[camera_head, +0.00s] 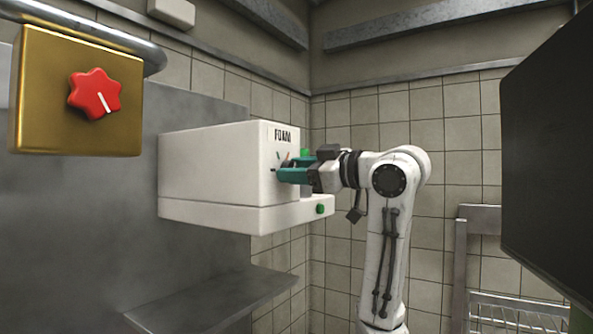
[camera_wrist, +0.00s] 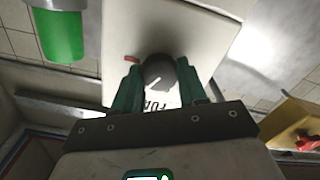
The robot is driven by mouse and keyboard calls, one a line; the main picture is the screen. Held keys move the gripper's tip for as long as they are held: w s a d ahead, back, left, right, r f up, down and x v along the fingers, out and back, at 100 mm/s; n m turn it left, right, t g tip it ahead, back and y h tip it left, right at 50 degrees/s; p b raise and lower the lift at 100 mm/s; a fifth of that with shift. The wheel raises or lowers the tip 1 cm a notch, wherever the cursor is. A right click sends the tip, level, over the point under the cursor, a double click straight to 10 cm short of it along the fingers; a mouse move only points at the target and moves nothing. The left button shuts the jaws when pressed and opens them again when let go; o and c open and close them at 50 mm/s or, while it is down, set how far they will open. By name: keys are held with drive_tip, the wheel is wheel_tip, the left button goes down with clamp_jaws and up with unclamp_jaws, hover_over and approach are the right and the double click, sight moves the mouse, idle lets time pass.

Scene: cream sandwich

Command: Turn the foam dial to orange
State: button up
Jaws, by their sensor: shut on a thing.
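The foam dial (camera_wrist: 158,70) is a dark round knob on the white machine's front panel (camera_wrist: 120,25), under the FOAM label. My gripper (camera_wrist: 160,82) is shut on it, with one teal finger on each side. A light pointer line shows on the dial, but its exact setting is hard to tell. An orange-red mark (camera_wrist: 131,59) lies on the panel beside the dial. In the head view the white machine (camera_head: 215,175) stands at the centre, and my gripper (camera_head: 287,172) reaches its panel from the right. The fingers hide most of the dial there.
A brass box (camera_head: 50,110) with a red star knob (camera_head: 95,92) hangs at upper left. A green button (camera_head: 320,209) is on the machine's lower ledge. A green cylinder (camera_wrist: 62,38) is near the gripper. A dark panel (camera_head: 550,150) stands at right; a metal shelf (camera_head: 215,300) lies below.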

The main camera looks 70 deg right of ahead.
drive_tip(key=shift+f, duration=0.2)
drive_tip(key=o, duration=1.1)
drive_tip(key=shift+r, duration=0.1)
drive_tip(key=shift+c, duration=0.2)
drive_tip(key=shift+s, duration=0.1)
drive_tip(key=b+v, duration=0.3)
drive_tip(key=v, duration=0.7)
drive_tip(key=shift+s, duration=0.3)
drive_tip(key=shift+s, duration=0.1)
